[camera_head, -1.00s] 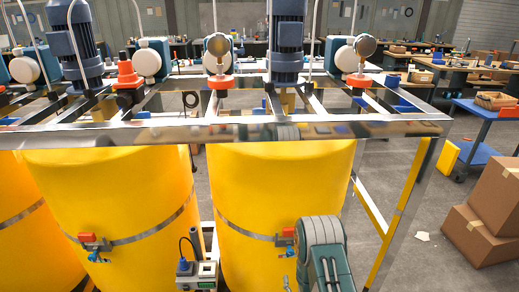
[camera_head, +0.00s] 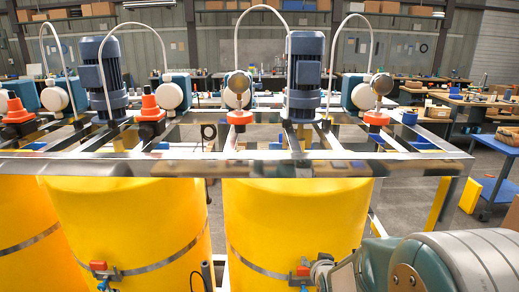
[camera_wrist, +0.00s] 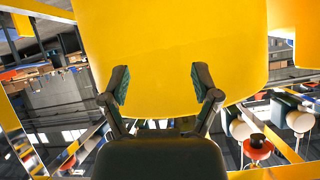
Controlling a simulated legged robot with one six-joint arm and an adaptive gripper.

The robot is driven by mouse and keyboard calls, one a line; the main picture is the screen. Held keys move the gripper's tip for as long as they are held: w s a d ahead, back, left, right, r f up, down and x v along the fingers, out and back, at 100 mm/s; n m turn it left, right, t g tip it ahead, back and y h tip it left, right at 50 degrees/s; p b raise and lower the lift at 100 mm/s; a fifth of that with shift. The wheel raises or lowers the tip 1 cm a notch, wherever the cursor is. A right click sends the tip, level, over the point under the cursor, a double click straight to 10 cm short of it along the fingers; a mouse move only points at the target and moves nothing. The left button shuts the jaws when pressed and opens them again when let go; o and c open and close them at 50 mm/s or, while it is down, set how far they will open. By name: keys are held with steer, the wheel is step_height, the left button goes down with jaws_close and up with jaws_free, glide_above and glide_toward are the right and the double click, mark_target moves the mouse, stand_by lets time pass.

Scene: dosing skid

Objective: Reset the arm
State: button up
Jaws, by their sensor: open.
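My gripper (camera_wrist: 160,88) shows in the wrist view with its two fingers spread apart and nothing between them. A yellow tank (camera_wrist: 165,45) fills the picture behind the fingers, and the wrist view looks upside down. In the head view my arm shows at the lower right, in front of the skid and beside the right yellow tank (camera_head: 290,215). The gripper itself cannot be made out there.
A metal frame (camera_head: 240,168) runs across above the tanks, carrying blue motors (camera_head: 304,75), white pump heads and orange fittings (camera_head: 378,117). Another yellow tank (camera_head: 130,225) stands to the left. A blue cart (camera_head: 500,185) stands at the right, with open floor between.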

steer(key=s+r+g, duration=0.2)
steer(key=s+r, duration=0.2)
steer(key=s, duration=0.5)
steer(key=s+r+n+g, duration=0.1)
steer(key=s+r+g, duration=0.1)
steer(key=s+r, duration=0.3)
steer(key=s+r+n+g, duration=0.1)
steer(key=s+r, duration=0.3)
steer(key=s, duration=1)
steer(key=shift+r+g, duration=0.25)
steer(key=shift+g, duration=0.25)
